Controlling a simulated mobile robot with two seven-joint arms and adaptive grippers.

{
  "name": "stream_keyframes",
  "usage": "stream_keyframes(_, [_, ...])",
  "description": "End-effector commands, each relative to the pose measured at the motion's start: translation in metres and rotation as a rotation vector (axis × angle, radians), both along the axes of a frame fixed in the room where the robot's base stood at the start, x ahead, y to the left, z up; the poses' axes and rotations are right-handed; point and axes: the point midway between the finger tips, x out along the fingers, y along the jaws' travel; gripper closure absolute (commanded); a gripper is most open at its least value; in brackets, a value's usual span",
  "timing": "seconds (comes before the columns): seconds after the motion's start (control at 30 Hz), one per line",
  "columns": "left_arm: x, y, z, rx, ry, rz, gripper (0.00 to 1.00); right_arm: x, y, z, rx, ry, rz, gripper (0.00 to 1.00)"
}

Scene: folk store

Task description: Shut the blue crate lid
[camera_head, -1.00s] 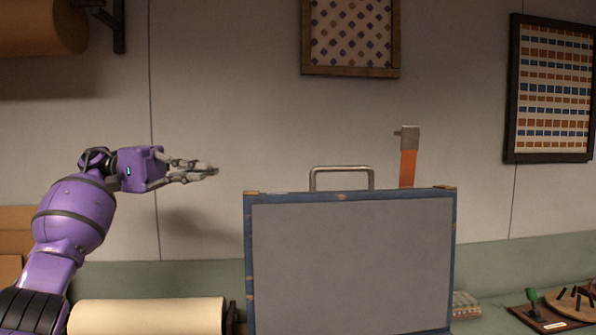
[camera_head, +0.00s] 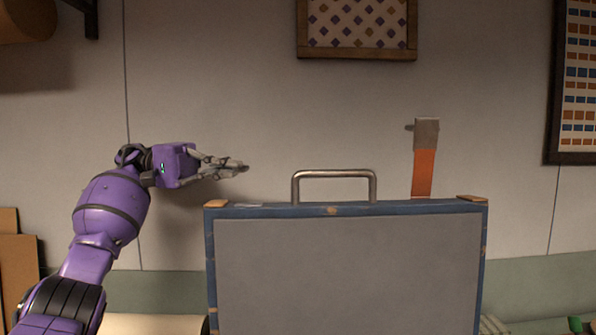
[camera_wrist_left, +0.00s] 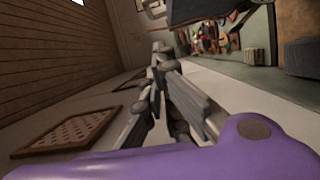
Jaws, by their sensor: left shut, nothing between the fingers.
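The blue crate lid (camera_head: 350,275) stands upright and open in the head view, its grey inner panel facing me inside a blue frame. A metal handle (camera_head: 334,174) sticks up from its top edge. An orange strap with a metal clasp (camera_head: 424,160) stands up at the top right of the lid. My left gripper (camera_head: 246,168) is shut and empty, above the lid's top left corner and left of the handle. Its fingers also show in the left wrist view (camera_wrist_left: 160,50). The crate body is below the picture. My right gripper is not in view.
A wall with a framed pattern (camera_head: 357,28) and another framed piece (camera_head: 580,85) is behind the lid. A paper roll (camera_head: 155,325) lies at the lower left, and small items are partly visible at the lower right. The space above the lid is free.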

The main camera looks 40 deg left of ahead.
Motion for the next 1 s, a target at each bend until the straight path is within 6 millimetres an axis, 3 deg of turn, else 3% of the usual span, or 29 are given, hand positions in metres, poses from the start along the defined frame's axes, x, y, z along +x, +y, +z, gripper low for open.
stream_keyframes(0.17, [0.006, -0.021, 0.002, 0.001, -0.004, -0.002, 1.00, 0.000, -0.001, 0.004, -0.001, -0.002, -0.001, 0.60])
stream_keyframes(0.53, [0.031, -0.095, 0.003, 0.000, -0.006, -0.003, 1.00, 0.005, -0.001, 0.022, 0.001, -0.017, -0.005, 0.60])
stream_keyframes(0.6, [0.026, -0.104, 0.002, 0.001, -0.006, -0.002, 1.00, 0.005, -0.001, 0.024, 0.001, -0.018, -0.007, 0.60])
stream_keyframes(0.8, [0.017, -0.122, 0.000, 0.001, -0.004, 0.000, 1.00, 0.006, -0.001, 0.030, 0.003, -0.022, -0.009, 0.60])
stream_keyframes(1.0, [0.014, -0.128, -0.001, 0.000, -0.003, 0.001, 1.00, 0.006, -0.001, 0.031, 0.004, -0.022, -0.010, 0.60])
